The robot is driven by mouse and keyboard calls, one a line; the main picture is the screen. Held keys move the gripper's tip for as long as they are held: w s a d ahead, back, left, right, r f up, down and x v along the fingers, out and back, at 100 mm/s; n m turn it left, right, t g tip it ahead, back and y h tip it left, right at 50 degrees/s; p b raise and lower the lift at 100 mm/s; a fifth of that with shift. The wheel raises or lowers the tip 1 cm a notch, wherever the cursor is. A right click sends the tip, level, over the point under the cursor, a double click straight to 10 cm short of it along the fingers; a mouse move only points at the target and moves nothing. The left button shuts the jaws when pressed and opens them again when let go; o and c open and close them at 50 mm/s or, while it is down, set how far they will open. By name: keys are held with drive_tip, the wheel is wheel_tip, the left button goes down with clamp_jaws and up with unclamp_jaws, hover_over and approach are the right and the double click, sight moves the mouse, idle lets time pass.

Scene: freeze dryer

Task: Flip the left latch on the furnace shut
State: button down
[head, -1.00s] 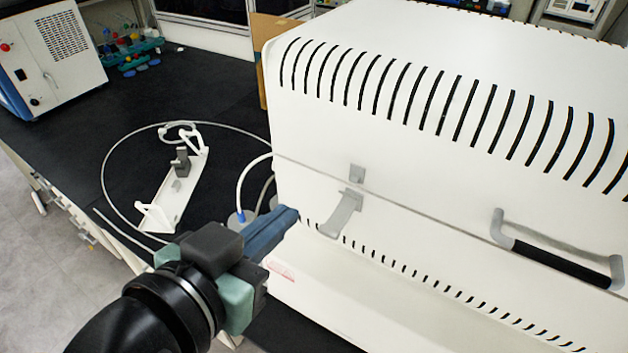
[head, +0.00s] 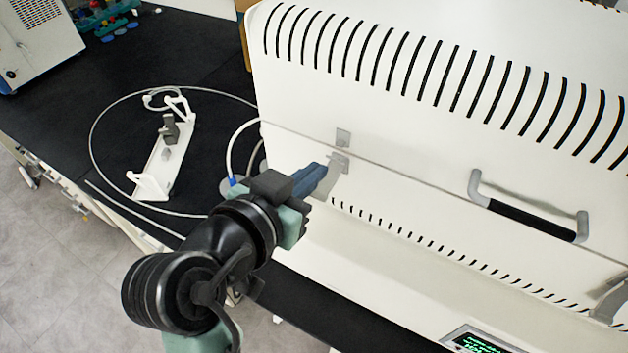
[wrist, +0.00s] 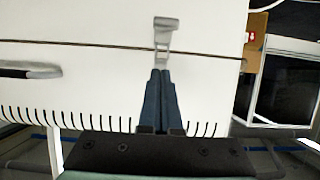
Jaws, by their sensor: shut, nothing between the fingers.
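The white furnace (head: 430,110) fills the right of the head view. Its left latch is a grey metal piece (head: 341,160) on the front, at the seam between lid and body, below a small grey catch (head: 343,137). My gripper (head: 328,172) is shut and empty, its blue fingers at the latch and covering part of it. In the wrist view the closed fingertips (wrist: 160,74) point at the lower end of the latch (wrist: 162,56), and the catch (wrist: 166,24) shows above the seam. I cannot tell whether the fingers touch the latch.
A black-gripped handle (head: 530,218) sticks out from the lid to the right. Another latch (head: 608,298) is at the right edge. A white rack (head: 166,155) and a looped tube lie on the black bench (head: 60,140) to the left.

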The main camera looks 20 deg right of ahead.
sight(313, 195)
drive_tip(key=shift+x, duration=1)
drive_tip(key=shift+s+a+f+p, duration=0.15)
drive_tip(key=shift+f+p, duration=0.1)
drive_tip(key=shift+f, duration=0.4)
drive_tip(key=shift+s+a+f+p, duration=0.1)
drive_tip(key=shift+f+p, duration=0.1)
drive_tip(key=shift+f, duration=0.4)
drive_tip(key=shift+a+f+p, duration=0.15)
drive_tip(key=shift+f+p, duration=0.1)
drive_tip(key=shift+f, duration=0.4)
drive_tip(key=shift+f+b, duration=0.3)
drive_tip(key=shift+b, duration=0.9)
drive_tip(key=shift+s+a+f+t+h+b, duration=0.1)
drive_tip(key=shift+f+t+h+b, duration=0.3)
drive_tip(key=shift+b, duration=0.55)
wheel_tip(313, 195, down, 8)
drive_tip(key=w+d+t+h+b, duration=0.1)
drive_tip(key=t+h+b, duration=0.5)
drive_tip(key=b, duration=3.3)
drive_tip(key=shift+w+d+h+b, duration=0.3)
drive_tip(key=shift+d+h, duration=0.3)
drive_tip(key=shift+h, duration=0.5)
